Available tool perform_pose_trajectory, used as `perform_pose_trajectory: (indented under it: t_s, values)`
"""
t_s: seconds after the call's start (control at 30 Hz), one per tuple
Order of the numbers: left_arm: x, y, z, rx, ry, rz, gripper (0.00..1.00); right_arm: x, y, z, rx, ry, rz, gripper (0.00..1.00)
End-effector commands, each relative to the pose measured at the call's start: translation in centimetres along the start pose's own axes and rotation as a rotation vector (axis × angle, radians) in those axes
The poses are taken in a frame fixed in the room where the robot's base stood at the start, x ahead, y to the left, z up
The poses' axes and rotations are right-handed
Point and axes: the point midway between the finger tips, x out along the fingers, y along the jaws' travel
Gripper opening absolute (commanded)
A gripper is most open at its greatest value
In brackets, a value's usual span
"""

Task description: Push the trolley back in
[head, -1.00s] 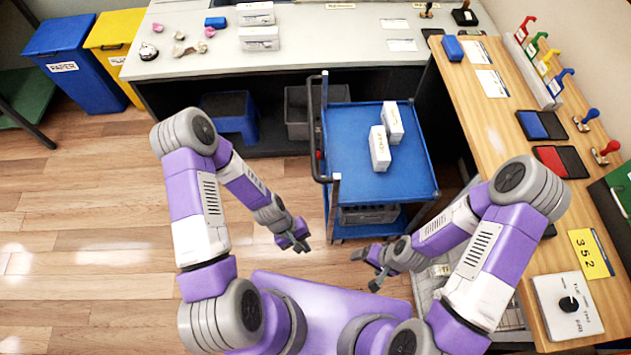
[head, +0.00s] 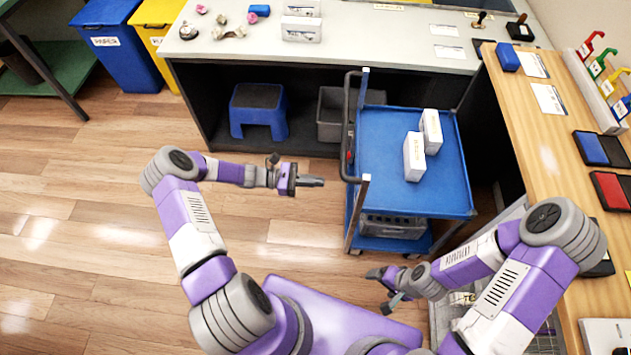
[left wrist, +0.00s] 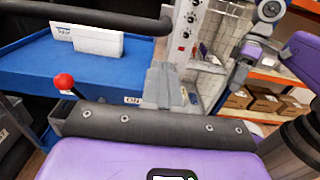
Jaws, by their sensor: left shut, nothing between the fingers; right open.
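The blue trolley (head: 385,190) stands partly in the gap between the back counter and the right wooden counter. Two white boxes stand on its top tray, one nearer (head: 414,157) and one farther (head: 431,131). Its dark push handle (head: 349,125) is on its left side. My left gripper (head: 318,181) is shut and empty, just left of the trolley, pointing at its near left post. The left wrist view shows the blue tray (left wrist: 95,75), a box and the dark handle bar close ahead. My right gripper (head: 382,288) is open and empty, in front of the trolley's near side.
A blue step stool (head: 258,112) and a grey bin (head: 333,115) stand under the back counter (head: 390,45). The wooden counter (head: 540,120) with stamp pads bounds the right. The wooden floor to the left is clear.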

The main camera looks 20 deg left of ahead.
Motion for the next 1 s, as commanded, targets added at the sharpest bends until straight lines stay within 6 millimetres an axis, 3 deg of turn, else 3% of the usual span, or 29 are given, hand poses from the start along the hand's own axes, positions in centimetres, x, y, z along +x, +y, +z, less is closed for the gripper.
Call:
perform_pose_trajectory:
  t_s: [0.3,0.5,1.0]
  values:
    - [7.0,-0.2,-0.1,-0.001,-0.002,-0.006,0.0,1.0,0.4,0.0,0.0,0.0,0.0,0.83]
    - [9.6,-0.1,-0.2,0.0,0.0,-0.003,0.0,1.5,0.6,-0.1,0.0,0.0,0.0,0.83]
    - [10.5,-0.1,-0.1,0.0,0.002,-0.002,0.0,1.6,0.6,-0.1,0.0,0.0,0.0,0.83]
